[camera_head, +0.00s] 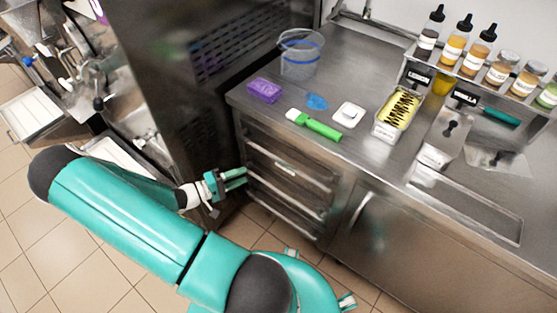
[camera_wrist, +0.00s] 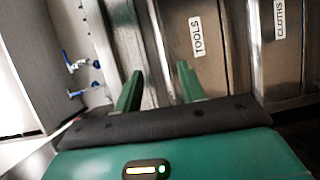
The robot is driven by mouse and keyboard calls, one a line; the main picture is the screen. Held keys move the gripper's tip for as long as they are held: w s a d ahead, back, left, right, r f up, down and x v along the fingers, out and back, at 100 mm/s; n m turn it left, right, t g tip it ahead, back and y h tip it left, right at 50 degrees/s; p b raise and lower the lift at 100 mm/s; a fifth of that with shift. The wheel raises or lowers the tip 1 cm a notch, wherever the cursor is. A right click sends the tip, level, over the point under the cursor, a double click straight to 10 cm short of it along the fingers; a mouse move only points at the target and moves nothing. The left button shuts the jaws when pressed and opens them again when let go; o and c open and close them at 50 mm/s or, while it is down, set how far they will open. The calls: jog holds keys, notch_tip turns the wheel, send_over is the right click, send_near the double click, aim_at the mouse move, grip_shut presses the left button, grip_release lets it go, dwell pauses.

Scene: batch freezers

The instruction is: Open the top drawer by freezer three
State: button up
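A stack of metal drawers (camera_head: 290,172) with bar handles sits under the left end of the steel counter; the top drawer (camera_head: 262,137) is just below the countertop. All look shut. In the wrist view, the drawer fronts appear turned sideways, with one labelled TOOLS (camera_wrist: 196,37) and another labelled CLOTHS (camera_wrist: 280,20). My gripper (camera_head: 240,179) is at the left edge of the drawer stack. Its two green fingers stand apart in the wrist view (camera_wrist: 157,75), with a metal edge or bar between them. I cannot tell whether they touch it. Nothing is held.
Several bottles (camera_head: 453,48) stand on a rack. A tall steel machine (camera_head: 200,60) is close left of the drawers. Tiled floor is free in front.

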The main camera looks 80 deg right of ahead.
aim_at(277, 161)
jog(key=shift+h, duration=0.4)
jog(key=x, duration=1.5)
jog(key=shift+s+d+f, duration=0.1)
jog(key=shift+f, duration=0.25)
grip_shut()
